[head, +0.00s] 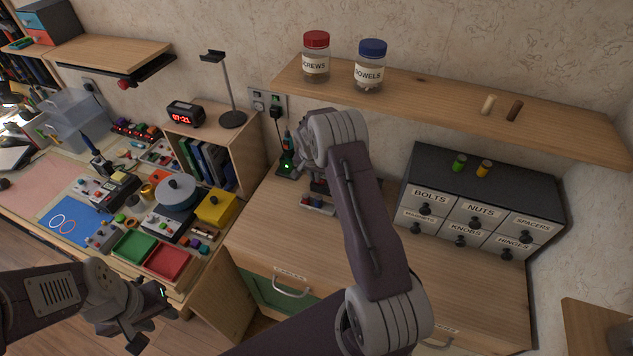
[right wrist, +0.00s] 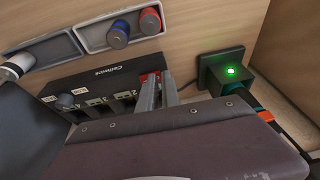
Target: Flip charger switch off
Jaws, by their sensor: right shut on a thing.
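A charger (head: 285,168) with a lit green light stands on the wooden cabinet top near the wall. A dark box with the same green glow (right wrist: 234,72) shows in the right wrist view, right of my fingers. A wall socket plate (head: 258,104) is above, with a black plug and cable at its right side. My right gripper (right wrist: 164,92) is shut on a small red-topped thing at a black labelled holder (right wrist: 95,86); my fingers partly cover it. In the head view my arm hides this gripper. My left gripper (head: 150,312) is low at the left, away from the charger; its jaws are unclear.
A shelf (head: 440,100) with jars and small pegs runs above my right arm. A labelled drawer unit (head: 485,185) stands right of the arm. A small bookcase (head: 243,155) is left of the charger. Grey bins (right wrist: 120,27) with coloured items are behind the holder. The cabinet's front top is bare.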

